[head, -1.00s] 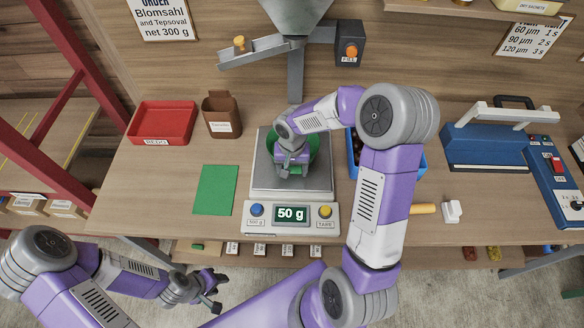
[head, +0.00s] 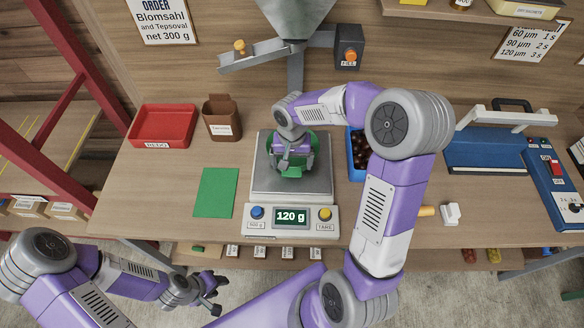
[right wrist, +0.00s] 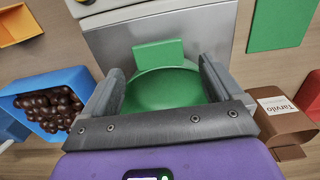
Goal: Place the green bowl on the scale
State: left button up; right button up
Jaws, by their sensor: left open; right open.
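The green bowl (head: 292,171) rests on the steel plate of the scale (head: 262,183). In the right wrist view the bowl (right wrist: 162,88) lies between my spread fingers, with its upright green tab beyond them. The scale's plate (right wrist: 105,40) shows behind it. My right gripper (head: 292,165) is open low over the bowl and hides part of it. I cannot tell whether a finger touches it. The scale's display reads 120 g. My left gripper (head: 213,293) is open and empty, below the table's front edge.
A green mat (head: 215,193) lies left of the scale. A red tray (head: 162,126) and brown Tarvilo container (head: 222,118) stand behind it. A blue bin (head: 355,170) of chestnuts is close on the scale's right. A hopper (head: 295,15) hangs above. A blue sealer (head: 490,155) stands at right.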

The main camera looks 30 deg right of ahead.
pick_arm(q)
jog(key=shift+r+p, duration=0.3)
jog(key=shift+r, duration=0.05)
pick_arm(e)
notch_tip(320, 180, up, 6)
jog(key=shift+r, duration=0.25)
